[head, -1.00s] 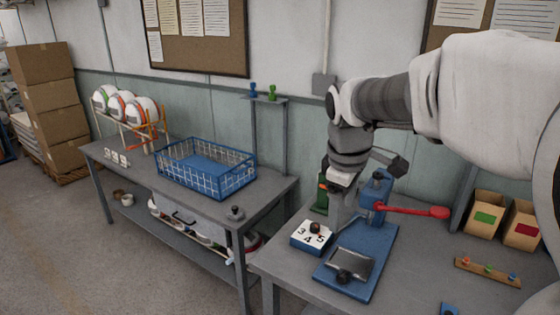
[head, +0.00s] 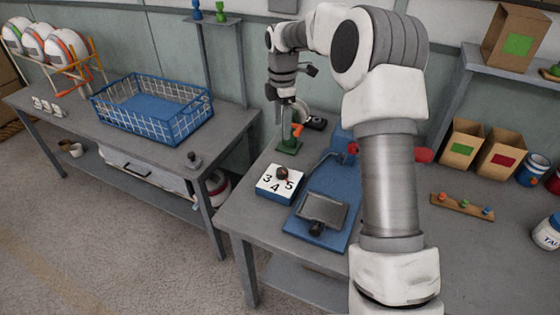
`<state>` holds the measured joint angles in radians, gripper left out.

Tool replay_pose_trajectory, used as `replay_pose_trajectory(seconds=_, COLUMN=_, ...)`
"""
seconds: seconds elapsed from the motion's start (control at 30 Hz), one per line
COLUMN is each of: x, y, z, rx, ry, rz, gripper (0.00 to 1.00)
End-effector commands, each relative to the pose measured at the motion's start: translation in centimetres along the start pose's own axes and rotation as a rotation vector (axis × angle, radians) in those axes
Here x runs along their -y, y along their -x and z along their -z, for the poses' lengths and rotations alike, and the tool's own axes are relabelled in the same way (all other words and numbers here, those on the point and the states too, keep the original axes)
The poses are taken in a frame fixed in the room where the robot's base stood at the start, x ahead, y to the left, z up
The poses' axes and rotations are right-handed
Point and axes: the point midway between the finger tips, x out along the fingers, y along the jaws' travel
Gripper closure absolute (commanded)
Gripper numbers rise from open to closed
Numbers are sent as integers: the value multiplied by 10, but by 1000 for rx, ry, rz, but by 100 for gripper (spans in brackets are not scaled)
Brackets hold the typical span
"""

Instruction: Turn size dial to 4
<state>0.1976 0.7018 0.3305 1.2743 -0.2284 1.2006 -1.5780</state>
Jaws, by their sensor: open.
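The size dial (head: 271,190) is a blue box with a white top marked 3, 4 and 5, near the left edge of the right-hand bench. Its dark brown round knob (head: 282,172) sits near the back of the top, between the 3 and the 5. I cannot tell which number the knob points at. My gripper (head: 287,112) is open and points down behind the dial, apart from the knob. It is close to a green-based stand with an orange part (head: 290,145). Its fingertips are small and hard to make out.
The blue press base (head: 338,185) with a grey plate (head: 324,209) stands right of the dial. A blue wire basket (head: 155,110) stands on the left bench. Open bench lies before the dial.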

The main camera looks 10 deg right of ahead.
Motion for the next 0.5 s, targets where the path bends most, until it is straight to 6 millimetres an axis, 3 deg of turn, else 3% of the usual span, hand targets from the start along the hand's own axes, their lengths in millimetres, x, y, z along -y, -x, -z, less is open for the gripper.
replay_pose_trajectory(seconds=0.27, x=-1, y=-29, z=0, rx=-3, ry=9, rz=4, gripper=24)
replay_pose_trajectory(seconds=0.5, x=0, y=-82, z=0, rx=-2, ry=8, rz=6, gripper=24)
